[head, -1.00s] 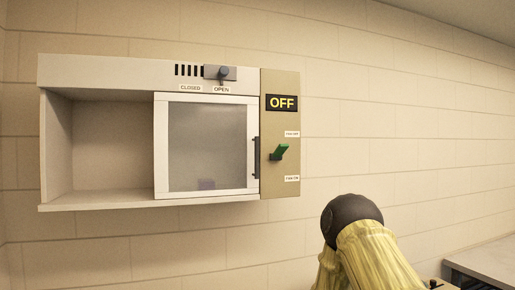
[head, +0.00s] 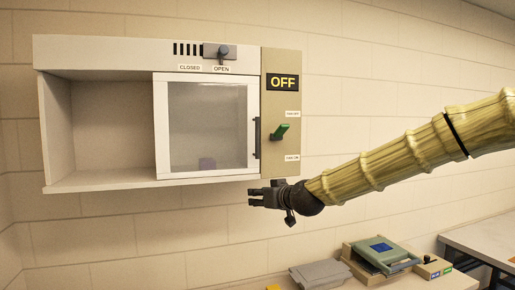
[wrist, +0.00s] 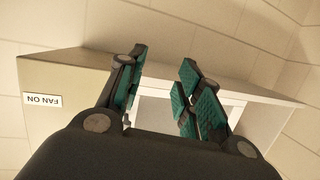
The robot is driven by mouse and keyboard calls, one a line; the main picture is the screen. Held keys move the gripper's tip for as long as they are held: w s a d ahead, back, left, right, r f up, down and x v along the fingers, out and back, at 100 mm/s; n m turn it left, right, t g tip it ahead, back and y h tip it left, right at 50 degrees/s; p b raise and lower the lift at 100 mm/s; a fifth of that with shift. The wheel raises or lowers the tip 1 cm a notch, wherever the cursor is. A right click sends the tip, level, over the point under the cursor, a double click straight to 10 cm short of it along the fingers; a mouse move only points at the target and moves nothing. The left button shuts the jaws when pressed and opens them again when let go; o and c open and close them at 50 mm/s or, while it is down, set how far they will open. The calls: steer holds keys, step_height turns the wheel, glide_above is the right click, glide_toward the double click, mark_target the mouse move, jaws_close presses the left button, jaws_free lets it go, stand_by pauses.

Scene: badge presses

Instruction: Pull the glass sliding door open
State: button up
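The glass sliding door (head: 208,127) has a white frame and covers the right part of the wall cabinet (head: 150,50). The cabinet's left part is an open, empty bay. A dark vertical handle (head: 257,138) is on the door's right edge. My gripper (head: 256,197) is just below the cabinet's lower right, pointing left, apart from the handle in the head view. In the wrist view my gripper's fingers (wrist: 158,88) with green pads are spread with nothing between them.
A beige panel right of the door carries an OFF display (head: 282,82) and a green lever (head: 281,132). A slider knob (head: 223,51) above sits at OPEN. A badge press (head: 380,255) and a grey box (head: 320,273) stand below.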

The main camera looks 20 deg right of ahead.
steer(key=s+d+r+t, duration=0.1)
steer(key=d+r, duration=0.1)
steer(key=r, duration=0.8)
steer(key=s+d+r+t, duration=0.1)
steer(key=d+r+t, duration=0.1)
steer(key=r, duration=0.8)
steer(key=shift+n+y, duration=0.3)
steer(key=shift+p+x, duration=2.65)
steer(key=shift+x, duration=2.55)
steer(key=shift+a, duration=0.15)
jaws_close()
